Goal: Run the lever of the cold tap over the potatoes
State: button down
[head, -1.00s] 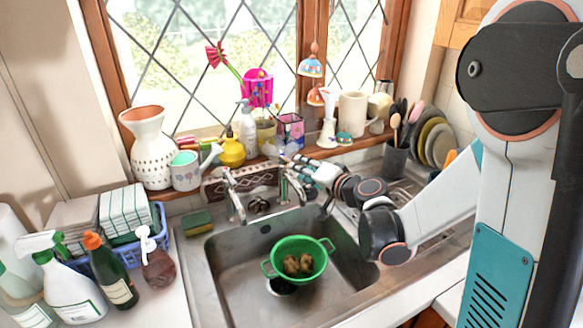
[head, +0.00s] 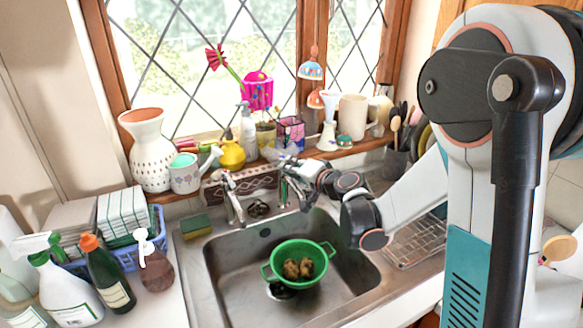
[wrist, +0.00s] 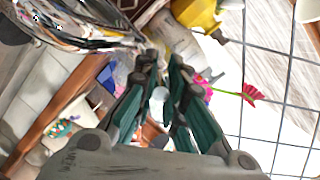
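A green colander (head: 276,250) holding brown potatoes (head: 305,268) stands in the steel sink (head: 225,262). Two chrome taps rise behind the sink: a left tap (head: 234,200) and a right tap (head: 300,194). I cannot tell from markings which is cold. My gripper (head: 281,168) is at the top of the right tap, just behind its head; contact cannot be made out. In the wrist view my gripper (wrist: 162,60) has its fingers close together with a narrow gap and nothing held. Chrome (wrist: 95,40) shows beside the fingertips at upper left.
The sill behind carries a yellow pot (head: 231,154), a soap bottle (head: 248,130), a pink-patterned box (head: 291,131) and a cream mug (head: 354,117). Spray bottles (head: 65,290) stand left of the sink. A sponge (head: 196,225) lies at its back-left rim.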

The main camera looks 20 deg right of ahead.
jog(key=shift+w+d+n+g+y, duration=0.35)
jog(key=shift+d+n+g+y, duration=0.25)
jog(key=shift+n+g+y, duration=0.55)
jog(key=shift+w+d+n+g+y, duration=0.3)
jog(key=shift+d+n+g+y, duration=0.3)
jog(key=shift+n+g+y, duration=0.6)
jog(key=shift+w+d+n+g+y, duration=0.35)
jog(key=shift+d+n+g+y, duration=0.4)
jog(key=shift+n+y, duration=0.7)
jog(key=shift+a, duration=0.15)
jog(key=c, duration=1.7)
grip_release()
jog(key=shift+o, duration=0.2)
jog(key=v, duration=1.2)
